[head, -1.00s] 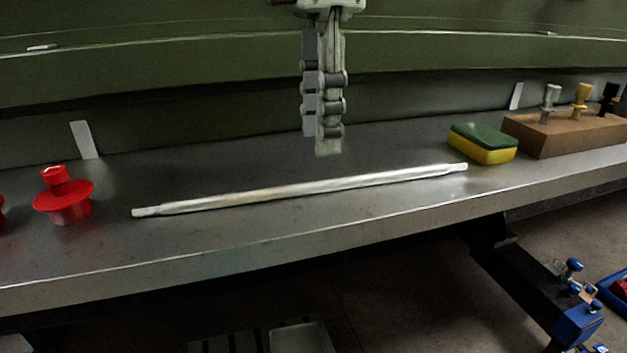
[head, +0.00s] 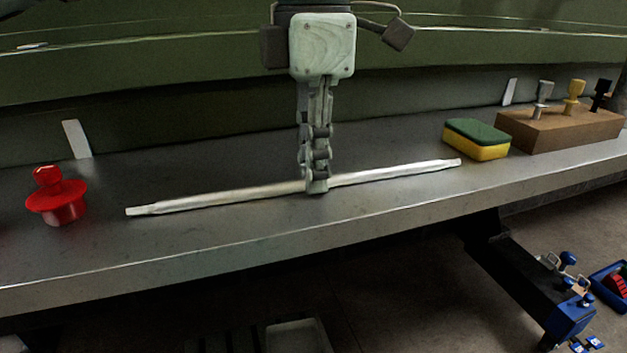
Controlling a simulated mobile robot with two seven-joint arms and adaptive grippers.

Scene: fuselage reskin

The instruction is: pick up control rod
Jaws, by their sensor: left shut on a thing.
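The control rod (head: 235,195) is a long pale metal bar with narrower ends. It lies across the grey bench, slanting up slightly to the right. My left gripper (head: 316,186) points straight down at the rod's middle and is shut on it, hiding a short stretch of the bar. The rod appears to be still at the bench surface; I cannot tell any gap beneath it. My right gripper is not in view.
A red knobbed plug (head: 58,198) stands left of the rod. A green and yellow sponge (head: 476,140) sits near its right end, beside a brown block (head: 560,128) holding pins. The bench's front edge (head: 250,245) is close, with a green panel (head: 180,80) behind.

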